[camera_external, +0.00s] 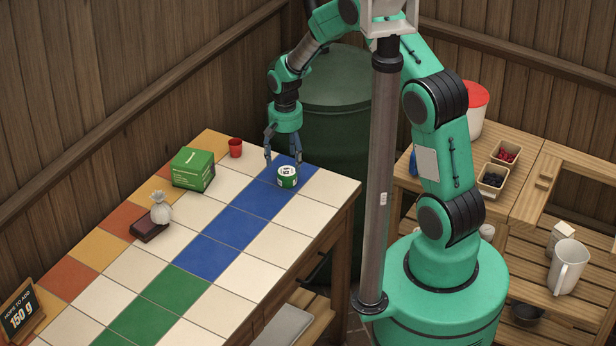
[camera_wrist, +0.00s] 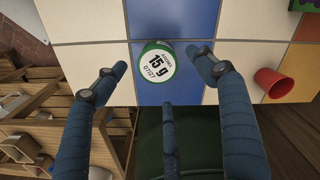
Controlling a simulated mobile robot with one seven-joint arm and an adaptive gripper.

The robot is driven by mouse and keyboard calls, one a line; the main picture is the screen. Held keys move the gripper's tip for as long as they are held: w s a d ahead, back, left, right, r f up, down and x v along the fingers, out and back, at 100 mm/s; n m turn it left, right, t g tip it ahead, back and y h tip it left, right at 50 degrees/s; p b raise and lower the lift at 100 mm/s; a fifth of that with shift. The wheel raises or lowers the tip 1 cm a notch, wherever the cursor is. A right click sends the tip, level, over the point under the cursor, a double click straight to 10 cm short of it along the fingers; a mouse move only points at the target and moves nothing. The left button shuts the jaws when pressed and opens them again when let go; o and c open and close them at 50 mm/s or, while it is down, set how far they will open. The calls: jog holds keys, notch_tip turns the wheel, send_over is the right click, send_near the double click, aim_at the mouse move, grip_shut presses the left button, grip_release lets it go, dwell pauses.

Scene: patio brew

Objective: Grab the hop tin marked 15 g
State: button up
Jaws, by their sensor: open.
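The hop tin (camera_external: 287,177) is a short green tin with a white lid, standing upright on a blue tile at the far end of the tiled table (camera_external: 323,189). In the wrist view the lid of the tin (camera_wrist: 155,66) reads "15 g". My gripper (camera_external: 283,160) is open, just above and beside the tin, with its fingers pointing down. In the wrist view my gripper's blue fingers (camera_wrist: 162,75) spread around the tin's near side, with no finger clearly touching it. Nothing is held.
A red cup (camera_external: 236,148), a green box (camera_external: 193,169), a small tied sack (camera_external: 161,208) and a dark brown block (camera_external: 149,229) stand along the table's left side. The tiles nearer the camera are clear.

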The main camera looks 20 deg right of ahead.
aim_at(287, 171)
jog(key=shift+f, duration=0.55)
jog(key=shift+f+b, duration=0.9)
jog(key=shift+f, duration=1.7)
jog(key=shift+s, duration=0.1)
jog(key=c, duration=1.2)
